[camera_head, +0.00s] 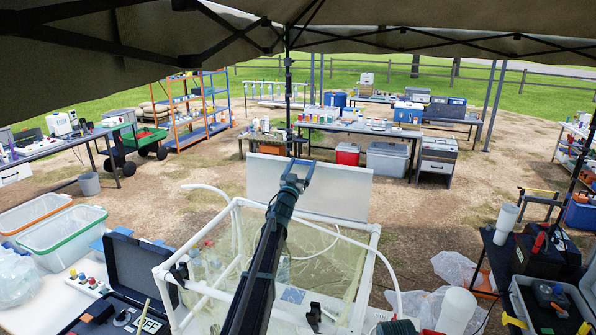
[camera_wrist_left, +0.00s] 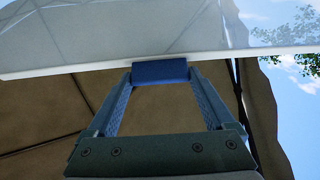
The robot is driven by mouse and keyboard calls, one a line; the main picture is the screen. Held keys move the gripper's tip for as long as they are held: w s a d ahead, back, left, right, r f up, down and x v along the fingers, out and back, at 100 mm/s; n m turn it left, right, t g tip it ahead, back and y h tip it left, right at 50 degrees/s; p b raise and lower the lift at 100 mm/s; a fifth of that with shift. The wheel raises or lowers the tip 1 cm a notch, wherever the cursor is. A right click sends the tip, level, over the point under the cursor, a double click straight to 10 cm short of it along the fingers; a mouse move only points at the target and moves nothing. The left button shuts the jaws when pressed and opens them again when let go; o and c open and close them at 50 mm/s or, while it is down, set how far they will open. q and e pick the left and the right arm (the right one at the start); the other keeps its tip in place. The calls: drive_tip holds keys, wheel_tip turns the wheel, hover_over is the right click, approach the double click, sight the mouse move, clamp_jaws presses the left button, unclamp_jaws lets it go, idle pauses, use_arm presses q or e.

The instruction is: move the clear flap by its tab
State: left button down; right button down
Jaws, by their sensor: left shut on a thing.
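The clear flap (camera_head: 340,192) stands raised, as a pale see-through panel, at the far side of a white-framed box (camera_head: 158,270) in the head view. In the left wrist view the flap (camera_wrist_left: 110,38) spans the top, with its pale edge running across. Its blue tab (camera_wrist_left: 160,71) sits at that edge, between my fingertips. My left gripper (camera_head: 300,166) reaches over the box from below and is shut on the tab. The tab itself is hard to make out in the head view.
The box's white tube frame and clear sides surround my left arm below. A black open case (camera_head: 142,262) stands at left. A white hose (camera_head: 397,285) curves on the right. A canopy (camera_head: 110,40) hangs overhead. Open ground lies behind the flap, before the far tables.

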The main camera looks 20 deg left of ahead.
use_arm(q)
drive_tip(key=w, duration=0.4)
drive_tip(key=shift+w+r, duration=0.1)
drive_tip(key=shift+w, duration=0.25)
drive_tip(key=shift+c, duration=0.5)
unclamp_jaws()
drive_tip(key=shift+o, duration=0.5)
drive_tip(key=shift+s, duration=0.1)
